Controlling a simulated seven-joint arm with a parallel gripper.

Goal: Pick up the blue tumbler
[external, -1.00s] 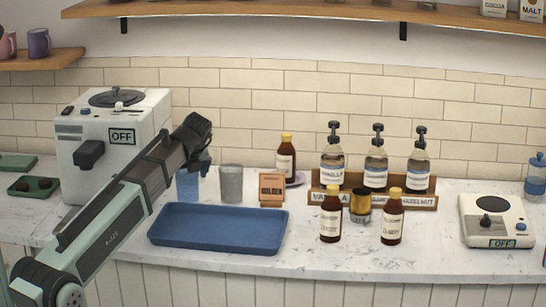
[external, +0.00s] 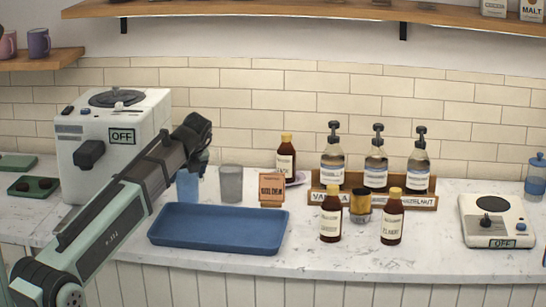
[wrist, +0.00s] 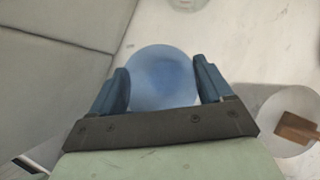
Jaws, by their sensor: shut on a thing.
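The blue tumbler (wrist: 162,78) sits between the two fingers of my gripper (wrist: 162,88) in the wrist view, its round shape seen from above. The fingers are shut on it, one at each side. In the external view the tumbler (external: 187,186) shows partly behind my arm, near the counter between the coffee machine and a grey cup. I cannot tell whether its base touches the counter. My gripper (external: 200,158) is partly hidden there.
A grey cup (external: 231,183) stands just right of the tumbler. A blue tray (external: 215,230) lies in front. The white coffee machine (external: 110,160) is at the left.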

